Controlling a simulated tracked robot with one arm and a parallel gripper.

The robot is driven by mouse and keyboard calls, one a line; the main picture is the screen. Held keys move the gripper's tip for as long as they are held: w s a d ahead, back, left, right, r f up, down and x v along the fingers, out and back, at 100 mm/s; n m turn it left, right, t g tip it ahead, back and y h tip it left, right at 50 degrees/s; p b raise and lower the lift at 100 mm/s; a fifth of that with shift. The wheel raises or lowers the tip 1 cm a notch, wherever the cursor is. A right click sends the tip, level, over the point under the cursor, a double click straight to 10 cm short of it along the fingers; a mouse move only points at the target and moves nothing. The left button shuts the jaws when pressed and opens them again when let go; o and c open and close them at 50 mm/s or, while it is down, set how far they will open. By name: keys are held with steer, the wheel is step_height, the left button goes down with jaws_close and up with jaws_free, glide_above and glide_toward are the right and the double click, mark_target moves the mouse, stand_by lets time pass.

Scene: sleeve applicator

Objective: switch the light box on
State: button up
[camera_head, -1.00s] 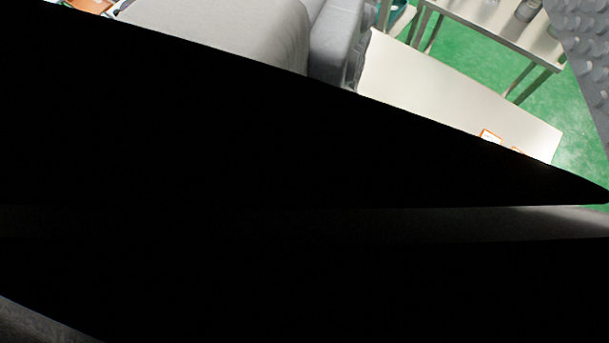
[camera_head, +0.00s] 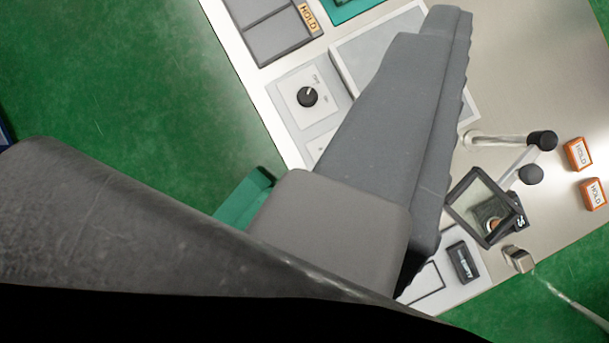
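The light box appears to be the flat unit with a pale grey panel (camera_head: 362,47) near the table's left edge. A white control plate with a round black knob (camera_head: 307,97) and small lettering, partly legible as "ON", sits beside the panel. The knob's pointer mark is too small to read surely. My gripper (camera_head: 425,95) reaches up across the middle as a grey finger with a ribbed right edge. It covers part of the panel and stands to the right of the knob, apart from it in the picture. Only one finger is clear, so its opening is hidden.
The pale table (camera_head: 535,60) carries a dark two-part tray (camera_head: 268,25) marked HOLD at the top. A framed magnifier (camera_head: 486,206) on a jointed stand, a black labelled block (camera_head: 463,262) and two orange HOLD blocks (camera_head: 578,154) are at the right. Green floor lies left.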

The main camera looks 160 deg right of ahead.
steer(key=w+a+f+n+g, duration=0.1)
steer(key=a+f+n+g, duration=0.2)
steer(key=f, duration=0.5)
steer(key=w+a+f+n+g, duration=0.2)
steer(key=a+f, duration=0.1)
steer(key=f, duration=0.5)
steer(key=n+g+h+b, duration=0.1)
steer(key=n+g, duration=0.4)
glide_toward(307, 94)
step_height(307, 94, down, 9)
steer(key=shift+s+a+r, duration=0.1)
steer(key=shift+s+a, duration=0.05)
steer(key=c, duration=1)
